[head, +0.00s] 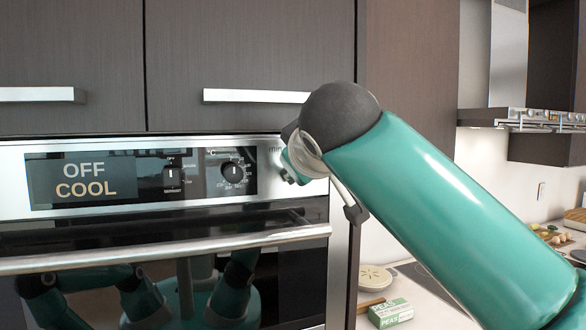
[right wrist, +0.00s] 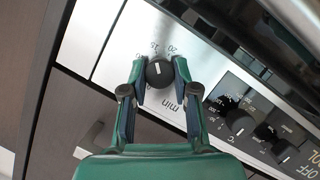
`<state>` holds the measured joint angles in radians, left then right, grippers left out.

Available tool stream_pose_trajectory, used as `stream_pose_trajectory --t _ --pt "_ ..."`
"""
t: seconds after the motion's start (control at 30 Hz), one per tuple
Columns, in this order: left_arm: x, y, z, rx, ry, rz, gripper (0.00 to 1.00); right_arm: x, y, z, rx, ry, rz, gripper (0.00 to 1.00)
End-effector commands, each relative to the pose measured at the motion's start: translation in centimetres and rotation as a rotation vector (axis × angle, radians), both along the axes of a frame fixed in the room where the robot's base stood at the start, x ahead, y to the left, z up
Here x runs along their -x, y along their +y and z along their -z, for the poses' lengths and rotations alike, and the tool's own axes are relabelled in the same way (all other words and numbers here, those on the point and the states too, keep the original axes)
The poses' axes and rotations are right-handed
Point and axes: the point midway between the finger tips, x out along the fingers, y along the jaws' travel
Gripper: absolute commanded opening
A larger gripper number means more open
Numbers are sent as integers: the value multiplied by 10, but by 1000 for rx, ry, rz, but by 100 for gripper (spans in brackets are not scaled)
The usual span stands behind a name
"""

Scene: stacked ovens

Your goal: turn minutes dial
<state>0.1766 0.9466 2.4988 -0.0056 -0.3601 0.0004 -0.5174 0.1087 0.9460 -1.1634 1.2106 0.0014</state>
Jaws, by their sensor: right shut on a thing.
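The minutes dial (right wrist: 160,73) is a round black knob with a white mark, set in the oven's silver panel beside the letters "min" and a printed number scale. In the right wrist view my right gripper (right wrist: 157,76) has one finger on each side of the dial and is shut on it. In the head view the right gripper (head: 292,166) is at the right end of the oven panel (head: 268,152), and my arm hides the dial there. My left gripper is not in view, apart from dark reflections of my arms in the oven door.
The oven display (head: 84,181) reads OFF COOL. A black selector knob (head: 172,177) and a temperature dial (head: 233,172) sit left of my gripper. The oven door handle (head: 190,248) runs below. A green box (head: 391,313) stands on the counter at right.

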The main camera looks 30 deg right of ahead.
Motion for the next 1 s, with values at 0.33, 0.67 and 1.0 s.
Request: stream_pose_trajectory --t 0.33,0.67,1.0 --pt "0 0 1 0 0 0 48 -1 2 5 0 16 -1 55" --pt "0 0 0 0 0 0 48 2 3 2 0 8 -1 55" --pt "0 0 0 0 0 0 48 43 26 -15 0 7 -8 55"
